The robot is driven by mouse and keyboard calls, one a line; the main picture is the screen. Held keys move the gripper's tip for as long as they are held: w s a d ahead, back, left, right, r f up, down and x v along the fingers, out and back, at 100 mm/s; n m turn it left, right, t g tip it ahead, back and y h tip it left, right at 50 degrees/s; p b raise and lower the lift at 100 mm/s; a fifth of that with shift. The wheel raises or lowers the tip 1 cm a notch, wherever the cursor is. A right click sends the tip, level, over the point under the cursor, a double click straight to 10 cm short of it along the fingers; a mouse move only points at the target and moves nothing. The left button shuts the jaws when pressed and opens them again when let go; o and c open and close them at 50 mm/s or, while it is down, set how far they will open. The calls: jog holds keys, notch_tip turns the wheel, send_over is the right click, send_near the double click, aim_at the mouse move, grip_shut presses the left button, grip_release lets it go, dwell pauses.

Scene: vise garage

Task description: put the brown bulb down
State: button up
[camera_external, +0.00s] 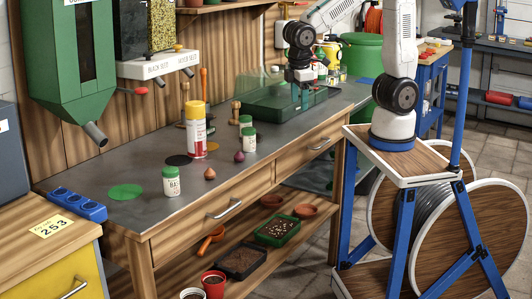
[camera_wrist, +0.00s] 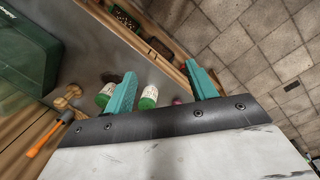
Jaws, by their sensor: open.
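The brown bulb (camera_external: 209,174) rests on the grey workbench top (camera_external: 135,208) near its front edge, right of a green-capped jar. A purple bulb (camera_external: 239,156) sits farther along the bench. My gripper (camera_external: 302,98) is over the green tray area at the far right end, well apart from the brown bulb. In the wrist view my gripper (camera_wrist: 162,85) shows two teal fingers spread apart, with nothing held between them. The purple bulb (camera_wrist: 177,100) shows there beside the right finger. I cannot make out the brown bulb in the wrist view.
Green-capped jars (camera_external: 171,181) (camera_external: 248,139) and a yellow-and-red spray can (camera_external: 196,130) stand on the bench. Flat discs in green (camera_external: 125,192), black (camera_external: 178,160) and blue (camera_external: 365,80) lie on it. The green tray (camera_external: 270,112) has a raised clear panel. An orange-handled tool (camera_wrist: 45,138) shows in the wrist view.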

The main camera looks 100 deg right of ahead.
jog(key=w+a+f+t, duration=0.1)
jog(key=w+a+f, duration=0.2)
jog(key=w, duration=0.4)
jog(key=w+a+f+m+t, duration=0.1)
jog(key=w+a+f, duration=0.3)
jog(key=w, duration=0.4)
jog(key=w+a+f+t, duration=0.1)
jog(key=w+a+f, duration=0.3)
jog(key=w, duration=0.3)
jog(key=shift+w+m, duration=0.15)
jog(key=shift+m, duration=0.15)
jog(key=m+t, duration=0.1)
jog(key=t, duration=0.1)
send_near(210, 173)
jog(key=d, duration=0.2)
jog(key=shift+m+y, duration=0.3)
jog(key=x, duration=0.8)
jog(key=shift+w+a+f, duration=0.1)
jog(key=shift+w+f, duration=0.05)
jog(key=shift+f, duration=0.2)
jog(key=c, duration=1.1)
jog(key=shift+r, duration=0.2)
jog(key=shift+c, duration=0.2)
